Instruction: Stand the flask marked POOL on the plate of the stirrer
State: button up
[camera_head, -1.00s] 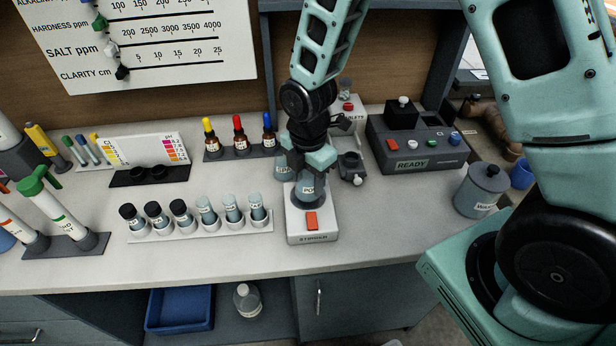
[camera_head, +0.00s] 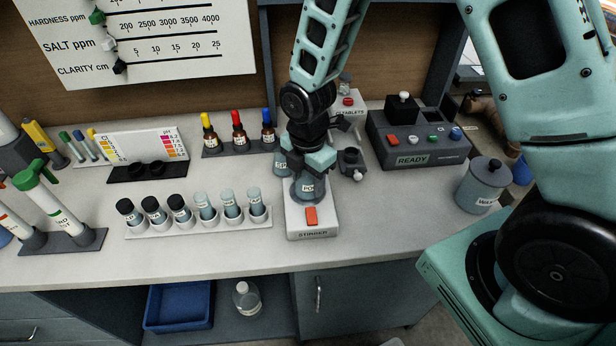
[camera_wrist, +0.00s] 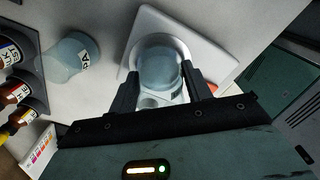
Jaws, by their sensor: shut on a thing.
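The stirrer (camera_head: 298,226) is a pale block with an orange switch on its front, standing on the bench. The flask marked POOL (camera_head: 308,188) holds bluish liquid and is over the stirrer's plate. It looks upright; whether its base touches the plate I cannot tell. My gripper (camera_head: 308,168) is above the flask, shut on its upper part. In the wrist view the flask (camera_wrist: 160,66) sits between my two fingers (camera_wrist: 163,88), with the stirrer (camera_wrist: 215,60) beneath. My gripper hides the flask's neck in the head view.
A second labelled flask (camera_wrist: 72,55) stands close by, partly behind my gripper in the head view. Dropper bottles (camera_head: 239,140) stand behind. A dark cup (camera_head: 350,162) and a READY instrument (camera_head: 415,150) are to the right.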

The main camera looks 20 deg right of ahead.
jog(key=shift+o, duration=0.2)
jog(key=shift+s+f+b, duration=0.25)
jog(key=shift+f+b, duration=0.05)
jog(key=shift+f, duration=0.45)
jog(key=o, duration=1.5)
jog(key=shift+o, duration=0.5)
jog(key=shift+w+r, duration=0.15)
jog(key=shift+w, duration=0.05)
jog(key=shift+r, duration=0.1)
notch_tip(320, 180, up, 7)
jog(key=p, duration=0.6)
